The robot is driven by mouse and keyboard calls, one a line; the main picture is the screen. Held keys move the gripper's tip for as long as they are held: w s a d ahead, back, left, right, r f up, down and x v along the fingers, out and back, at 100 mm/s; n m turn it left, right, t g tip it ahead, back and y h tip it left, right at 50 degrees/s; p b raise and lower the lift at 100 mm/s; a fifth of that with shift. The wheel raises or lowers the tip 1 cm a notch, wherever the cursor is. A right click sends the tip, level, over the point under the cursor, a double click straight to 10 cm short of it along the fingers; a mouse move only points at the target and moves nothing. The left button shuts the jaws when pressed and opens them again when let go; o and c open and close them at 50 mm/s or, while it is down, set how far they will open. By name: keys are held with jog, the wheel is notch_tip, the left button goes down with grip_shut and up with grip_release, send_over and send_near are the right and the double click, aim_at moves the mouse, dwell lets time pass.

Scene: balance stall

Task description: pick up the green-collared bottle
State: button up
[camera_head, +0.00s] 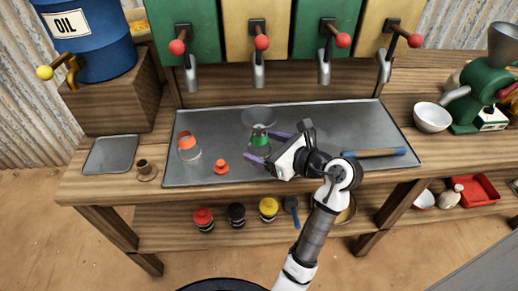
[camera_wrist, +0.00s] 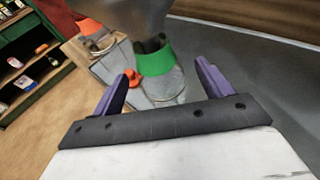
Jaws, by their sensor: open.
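The green-collared bottle (camera_head: 259,140) stands upright on the metal counter tray, clear glass with a green band and a wide grey translucent funnel-like top (camera_head: 259,115). In the wrist view its green collar (camera_wrist: 155,60) shows in front of my gripper (camera_wrist: 166,78), roughly between the two purple fingers, with glass below the collar. My gripper (camera_head: 268,148) is open in the head view, coming from the right, one finger nearer the front and one behind. I cannot tell whether either finger touches the bottle. The lower body is partly hidden by the near finger.
An orange-collared bottle (camera_head: 188,145) and a small orange piece (camera_head: 221,167) stand left on the metal tray (camera_head: 325,120). Taps (camera_head: 258,70) hang behind the bottle. A white bowl (camera_head: 432,118) stands further right.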

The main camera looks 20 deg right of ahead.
jog(key=shift+x, duration=1.05)
jog(key=c, duration=1.1)
jog(key=shift+r, duration=0.1)
